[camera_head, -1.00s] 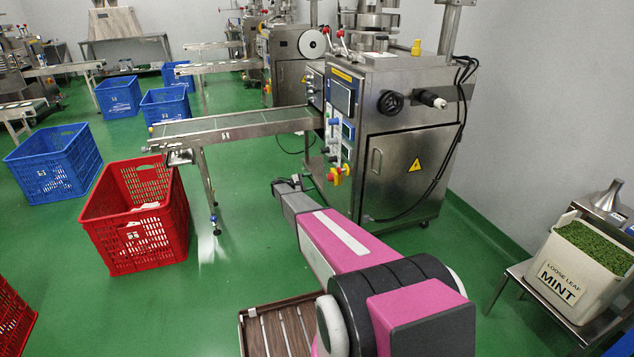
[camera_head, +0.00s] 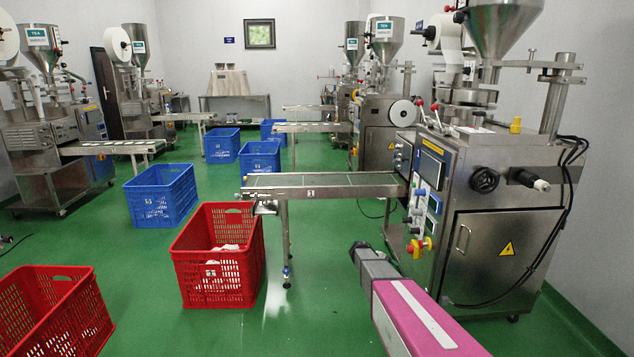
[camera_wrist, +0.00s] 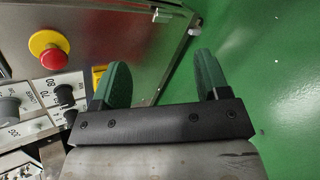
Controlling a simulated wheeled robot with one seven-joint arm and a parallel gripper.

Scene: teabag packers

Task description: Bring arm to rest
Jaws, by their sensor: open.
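My gripper (camera_wrist: 160,88) shows in the wrist view with its two green fingers spread apart and nothing between them. It is close to the front of a steel packing machine, with the red emergency button (camera_wrist: 54,59) and dark knobs to its left. In the head view my pink arm (camera_head: 425,318) reaches forward from the bottom edge towards the machine (camera_head: 500,215). The fingertips cannot be made out in that view.
A conveyor (camera_head: 325,186) runs left from the machine, with a red crate (camera_head: 217,285) below its end. Another red crate (camera_head: 52,318) stands at lower left. Blue crates (camera_head: 160,195) stand farther back. Green floor is clear between the red crates and my arm.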

